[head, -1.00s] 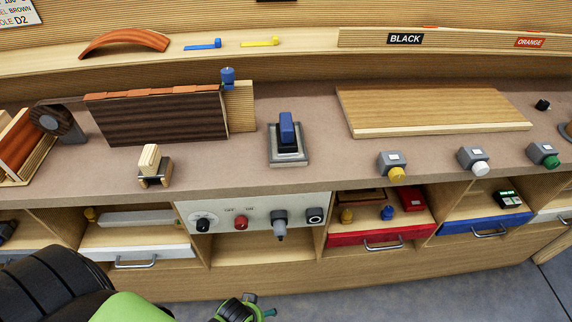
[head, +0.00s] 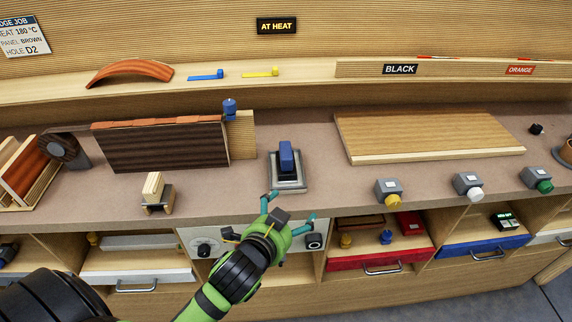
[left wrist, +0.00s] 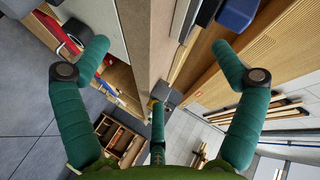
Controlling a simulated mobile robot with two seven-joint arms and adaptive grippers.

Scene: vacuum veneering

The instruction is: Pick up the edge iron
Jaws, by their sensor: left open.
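The edge iron (head: 286,157), with a blue upright handle, sits on a grey square rest (head: 288,185) in the middle of the bench. In the left wrist view the blue part of the iron (left wrist: 237,13) shows at the top edge, right of centre. My left gripper (head: 288,208) is open and empty, in front of the bench edge and just short of the rest. Its teal fingers are spread wide in the left wrist view (left wrist: 160,48), with nothing between them. My right gripper is out of view.
A dark panel (head: 165,147) with an orange-brown top strip stands to the left. A small block on a stand (head: 153,188) is nearer. A light board (head: 430,135) lies to the right, behind yellow, white and green buttons. The sign (head: 277,26) reads "AT HEAT".

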